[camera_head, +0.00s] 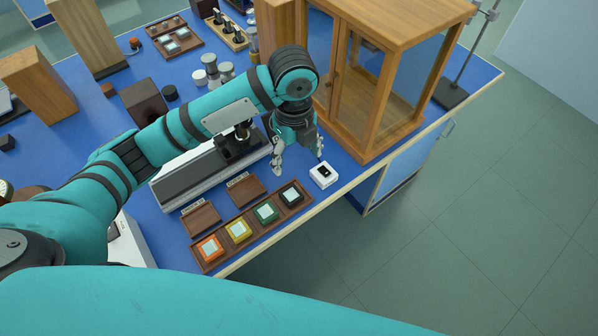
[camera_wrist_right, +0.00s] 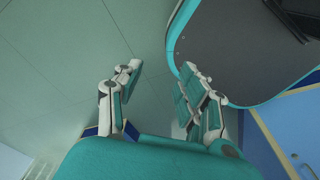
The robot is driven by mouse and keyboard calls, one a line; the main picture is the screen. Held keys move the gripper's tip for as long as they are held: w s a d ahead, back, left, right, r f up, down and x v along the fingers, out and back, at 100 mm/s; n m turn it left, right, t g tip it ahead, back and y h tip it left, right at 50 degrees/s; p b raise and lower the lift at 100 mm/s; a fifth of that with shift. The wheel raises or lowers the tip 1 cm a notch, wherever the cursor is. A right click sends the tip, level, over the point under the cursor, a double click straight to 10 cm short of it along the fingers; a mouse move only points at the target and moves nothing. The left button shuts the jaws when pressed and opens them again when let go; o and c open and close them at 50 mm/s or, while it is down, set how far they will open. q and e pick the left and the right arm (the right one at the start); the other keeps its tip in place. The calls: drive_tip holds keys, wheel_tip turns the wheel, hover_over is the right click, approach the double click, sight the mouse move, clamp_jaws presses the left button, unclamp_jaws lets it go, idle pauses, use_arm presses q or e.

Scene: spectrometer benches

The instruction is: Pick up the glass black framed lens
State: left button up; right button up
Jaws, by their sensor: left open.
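The black framed lens (camera_head: 292,196) has a pale glass square in a dark frame. It sits in the right end slot of a wooden tray (camera_head: 222,257) near the front edge of the blue bench, beside the green framed one. My left gripper (camera_head: 298,161) is open and points down over the bench, just behind the lens and apart from it, with nothing visible between its fingers. My right gripper (camera_wrist_right: 160,85) shows in the right wrist view, open and empty above the floor, away from the bench top.
Green (camera_head: 266,212), yellow (camera_head: 239,231) and orange (camera_head: 209,248) framed pieces share the tray. A small white block with a black top (camera_head: 323,174) stands right of the left gripper. A wood and glass cabinet (camera_head: 372,75) rises behind. A long grey rail instrument (camera_head: 190,178) lies left.

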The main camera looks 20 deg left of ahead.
use_arm(q)
drive_tip(key=p, duration=0.2)
approach(293, 196)
drive_tip(key=shift+s+d, duration=0.2)
drive_tip(key=shift+d, duration=0.05)
use_arm(e)
drive_tip(key=s+r, duration=0.2)
drive_tip(key=s, duration=0.3)
use_arm(q)
drive_tip(key=f, duration=0.2)
drive_tip(key=shift+w+f, duration=0.25)
drive_tip(key=shift+f, duration=0.7)
drive_tip(key=shift+s+a+f+p, duration=0.1)
drive_tip(key=shift+f+p, duration=0.15)
drive_tip(key=shift+p, duration=0.05)
drive_tip(key=f, duration=0.3)
drive_tip(key=f+p, duration=0.1)
drive_tip(key=shift+s+a+f, duration=0.15)
drive_tip(key=shift+a+f, duration=0.05)
drive_tip(key=shift+a, duration=0.05)
drive_tip(key=shift+f, duration=0.1)
drive_tip(key=c, duration=1.2)
use_arm(e)
drive_tip(key=w, duration=0.1)
drive_tip(key=w+r, duration=0.2)
drive_tip(key=shift+w, duration=0.35)
use_arm(q)
drive_tip(key=shift+c, duration=0.2)
use_arm(e)
drive_tip(key=shift+f, duration=0.1)
